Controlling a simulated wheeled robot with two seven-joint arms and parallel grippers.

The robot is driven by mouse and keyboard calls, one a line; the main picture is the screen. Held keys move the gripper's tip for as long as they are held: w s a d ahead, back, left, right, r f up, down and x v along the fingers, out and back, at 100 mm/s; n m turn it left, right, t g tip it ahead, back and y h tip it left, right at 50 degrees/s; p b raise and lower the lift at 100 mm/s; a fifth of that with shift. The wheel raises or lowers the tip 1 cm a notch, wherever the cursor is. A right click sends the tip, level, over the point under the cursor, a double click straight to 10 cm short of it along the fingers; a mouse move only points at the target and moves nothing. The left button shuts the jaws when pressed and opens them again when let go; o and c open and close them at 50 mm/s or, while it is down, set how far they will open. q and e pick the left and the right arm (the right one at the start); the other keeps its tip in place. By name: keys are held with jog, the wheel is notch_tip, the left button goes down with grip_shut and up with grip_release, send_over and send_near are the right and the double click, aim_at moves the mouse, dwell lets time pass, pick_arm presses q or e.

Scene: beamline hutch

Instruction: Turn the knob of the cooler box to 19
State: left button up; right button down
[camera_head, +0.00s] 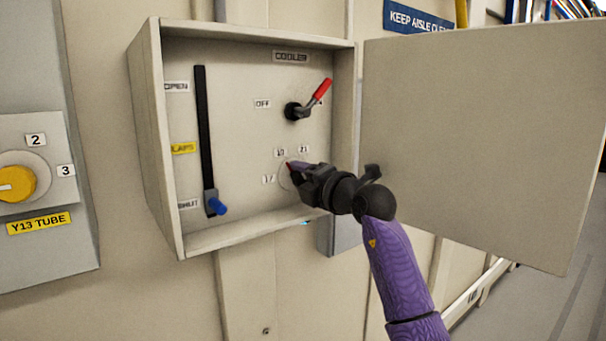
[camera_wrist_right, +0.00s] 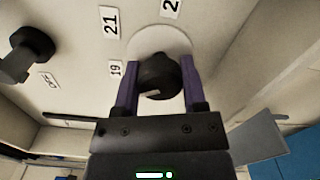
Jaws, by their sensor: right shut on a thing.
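The cooler box (camera_head: 152,130) is mounted on the wall with its door open to the right. Its knob (camera_wrist_right: 157,76) is round and black on a pale disc (camera_wrist_right: 172,38), with a small whitish mark on its lower left side in the wrist view. In the head view the knob is mostly hidden by my right gripper (camera_head: 293,173). The right gripper's purple fingers (camera_wrist_right: 158,82) are shut on either side of the knob. A 19 label (camera_wrist_right: 116,69) and a 21 label (camera_wrist_right: 110,22) sit beside the disc. The knob's exact setting is unclear. My left gripper is not in view.
Inside the box, a red-handled switch (camera_head: 321,91) sits above the knob and a blue-tipped slide lever (camera_head: 216,206) is low at the left. The open door (camera_head: 480,140) stands right of my arm. A yellow knob panel (camera_head: 30,250) is at far left.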

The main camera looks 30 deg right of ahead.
dwell(0.3)
jog(key=shift+c, duration=0.7)
grip_release()
jog(key=shift+s, duration=0.1)
jog(key=s+b, duration=0.4)
jog(key=s, duration=0.5)
jog(key=shift+s+d+b, duration=0.35)
jog(key=shift+d, duration=0.1)
